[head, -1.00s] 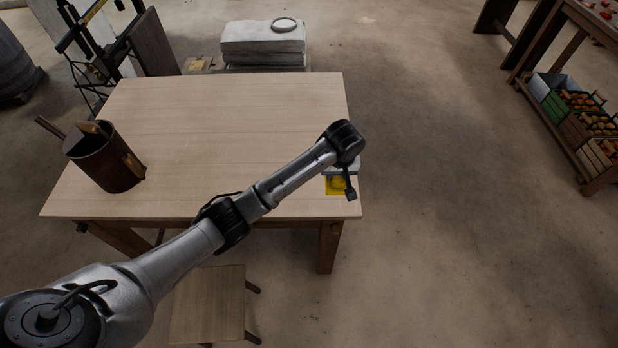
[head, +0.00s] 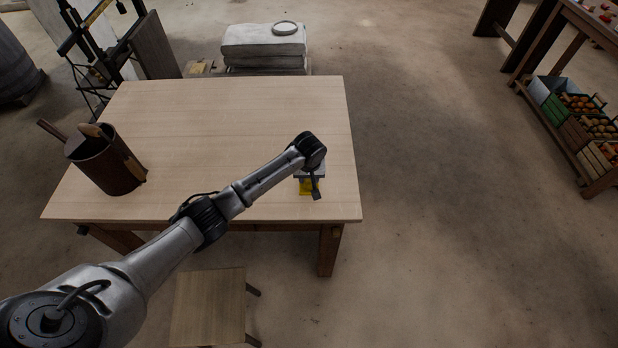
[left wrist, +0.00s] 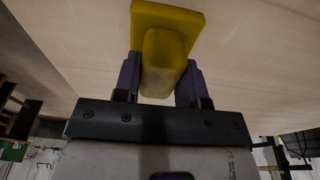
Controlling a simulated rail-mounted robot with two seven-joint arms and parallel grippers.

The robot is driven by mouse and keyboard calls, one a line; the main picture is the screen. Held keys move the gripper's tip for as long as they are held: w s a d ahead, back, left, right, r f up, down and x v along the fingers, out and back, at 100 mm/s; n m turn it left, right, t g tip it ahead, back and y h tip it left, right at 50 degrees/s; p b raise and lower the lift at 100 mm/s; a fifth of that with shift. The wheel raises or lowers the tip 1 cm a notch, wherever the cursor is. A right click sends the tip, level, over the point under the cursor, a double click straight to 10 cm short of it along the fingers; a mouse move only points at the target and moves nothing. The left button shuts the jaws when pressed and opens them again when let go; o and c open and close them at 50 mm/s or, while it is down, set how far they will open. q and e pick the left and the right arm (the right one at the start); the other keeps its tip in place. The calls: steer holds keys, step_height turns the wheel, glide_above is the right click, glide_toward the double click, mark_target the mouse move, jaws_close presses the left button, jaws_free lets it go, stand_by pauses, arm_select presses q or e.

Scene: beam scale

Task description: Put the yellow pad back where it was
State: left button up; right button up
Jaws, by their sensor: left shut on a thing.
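The yellow pad (head: 306,187) shows at the right front part of the wooden table, partly hidden behind my left gripper (head: 313,186). In the left wrist view the yellow pad (left wrist: 166,45) has a flat square plate and a rounded grip. My left gripper (left wrist: 158,85) is shut on that rounded grip, with one finger on each side. The plate faces the pale table surface; I cannot tell whether it touches it. My right gripper is not in view.
The wooden table (head: 215,120) is mostly clear. A dark brown bucket (head: 108,165) with tools in it stands at its left side. A stool (head: 210,305) stands in front. Stacked white sacks (head: 263,47) lie behind the table.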

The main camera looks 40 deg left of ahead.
mark_target(309, 180)
arm_select(q)
steer(key=shift+f, duration=0.45)
steer(key=shift+f, duration=0.1)
steer(key=o, duration=0.9)
steer(key=r, duration=0.4)
steer(key=s+r, duration=0.1)
steer(key=r, duration=0.3)
steer(key=d+r, duration=0.1)
steer(key=r, duration=0.3)
steer(key=shift+s+d+p, duration=0.1)
steer(key=shift+s+p, duration=0.05)
steer(key=shift+p, duration=0.2)
